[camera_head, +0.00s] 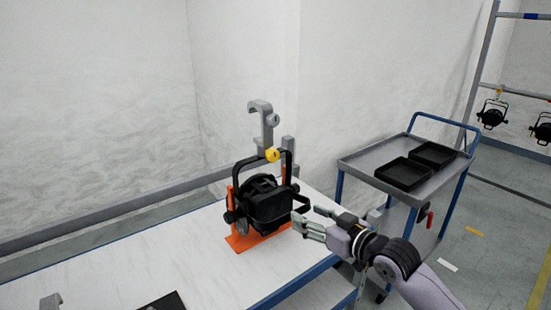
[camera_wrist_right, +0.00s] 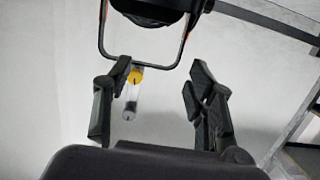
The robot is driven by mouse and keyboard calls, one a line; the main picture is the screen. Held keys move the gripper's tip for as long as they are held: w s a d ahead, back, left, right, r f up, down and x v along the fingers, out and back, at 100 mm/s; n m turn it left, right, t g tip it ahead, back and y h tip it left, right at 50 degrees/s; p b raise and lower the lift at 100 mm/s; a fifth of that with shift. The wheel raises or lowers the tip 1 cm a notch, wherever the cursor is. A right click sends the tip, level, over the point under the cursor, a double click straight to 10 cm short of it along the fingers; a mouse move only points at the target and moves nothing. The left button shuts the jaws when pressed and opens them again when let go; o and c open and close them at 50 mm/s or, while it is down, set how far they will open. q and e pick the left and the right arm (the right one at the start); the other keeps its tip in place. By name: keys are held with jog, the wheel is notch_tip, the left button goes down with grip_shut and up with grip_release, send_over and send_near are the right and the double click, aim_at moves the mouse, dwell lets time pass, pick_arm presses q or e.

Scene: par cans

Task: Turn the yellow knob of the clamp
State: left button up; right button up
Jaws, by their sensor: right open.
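The grey hook clamp (camera_head: 263,125) stands upright on top of the black yoke of the par can (camera_head: 262,200). Its yellow knob (camera_head: 272,155) sits at the clamp's foot, just above the yoke. In the right wrist view the yellow knob (camera_wrist_right: 135,76) shows near the left finger, beyond the yoke bar. My right gripper (camera_head: 310,222) is at the front right of the par can, lower than the knob. My left gripper is not in view.
The par can rests in an orange stand (camera_head: 240,243) on the white table (camera_head: 130,250). A grey cart (camera_head: 350,163) with black trays (camera_head: 404,174) stands at the right. More lamps (camera_head: 492,115) hang from a rack at the far right. A black item (camera_head: 165,301) lies at the table's front.

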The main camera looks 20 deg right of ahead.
notch_tip(320, 180, up, 7)
jog(key=w+d+t, duration=0.2)
jog(key=w+d, duration=0.1)
jog(key=p, duration=0.4)
send_near(275, 158)
jog(key=shift+y, duration=0.4)
jog(key=x, duration=1)
jog(key=shift+d+f, duration=0.1)
jog(key=shift+d, duration=0.15)
jog(key=shift+c, duration=0.3)
jog(key=c, duration=1.1)
